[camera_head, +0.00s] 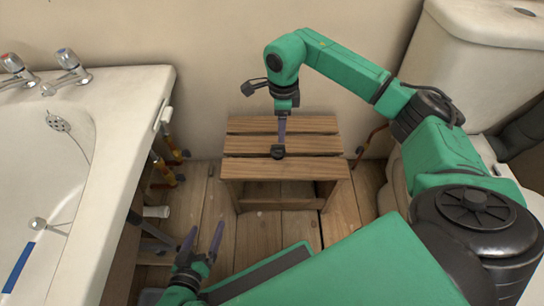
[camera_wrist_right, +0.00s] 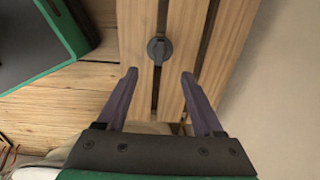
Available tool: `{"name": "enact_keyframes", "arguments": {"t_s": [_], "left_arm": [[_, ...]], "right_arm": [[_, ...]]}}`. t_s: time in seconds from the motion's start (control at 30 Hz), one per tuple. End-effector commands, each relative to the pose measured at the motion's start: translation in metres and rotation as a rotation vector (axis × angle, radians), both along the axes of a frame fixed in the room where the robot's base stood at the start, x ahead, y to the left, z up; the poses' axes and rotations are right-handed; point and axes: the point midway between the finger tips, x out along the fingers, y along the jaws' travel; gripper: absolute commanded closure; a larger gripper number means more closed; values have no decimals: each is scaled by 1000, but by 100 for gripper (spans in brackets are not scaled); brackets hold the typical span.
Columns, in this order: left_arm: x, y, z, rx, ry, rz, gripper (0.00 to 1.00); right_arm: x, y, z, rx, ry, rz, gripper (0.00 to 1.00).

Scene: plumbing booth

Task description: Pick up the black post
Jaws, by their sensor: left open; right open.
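The black post (camera_head: 278,152), a small dark round piece, stands on the slatted wooden stool (camera_head: 240,168) near the middle of its top. In the right wrist view the post (camera_wrist_right: 159,48) shows as a dark disc with a raised bar, just beyond the fingertips and centred between them. My right gripper (camera_head: 281,140) hangs fingers down over the stool, close to the post; its two purple fingers (camera_wrist_right: 159,74) are open with nothing between them. My left gripper (camera_head: 203,238) is open and empty, low over the floor at front left of the stool.
A white basin (camera_head: 145,100) with taps fills the left side, with pipes (camera_head: 165,165) beneath it. A white toilet (camera_head: 480,45) stands at right, partly behind my right arm. A wall rises close behind the stool. Bare floorboards (camera_head: 205,200) show around the stool.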

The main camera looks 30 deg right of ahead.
Motion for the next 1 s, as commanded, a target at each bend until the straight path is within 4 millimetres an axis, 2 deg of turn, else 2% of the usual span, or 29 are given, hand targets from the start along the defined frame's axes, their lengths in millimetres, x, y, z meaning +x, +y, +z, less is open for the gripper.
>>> {"name": "enact_keyframes", "arguments": {"t_s": [0.03,0.1,0.27,0.43,0.5,0.73,0.87,0.9,1.0], "left_arm": [[0,0,-12,-5,-6,4,5],[0,0,-18,-10,-15,10,5],[1,0,-25,-17,-26,17,5],[2,0,-48,-34,-49,35,5],[9,1,-43,-42,-81,45,5],[12,1,-38,-45,-95,48,5],[12,1,-38,-44,-94,48,5],[12,1,-38,-44,-94,48,5],[12,1,-38,-44,-94,48,5]], "right_arm": [[0,1,-20,2,2,0,32],[0,1,-33,2,0,0,32],[0,1,-50,4,0,-1,32],[-1,2,-84,4,1,-1,32],[-1,2,-94,4,0,-1,32],[-1,2,-94,5,-1,-1,32],[-1,2,-94,5,0,-1,81],[-1,2,-94,5,0,-1,97],[-1,2,-94,6,-2,-2,98]]}}
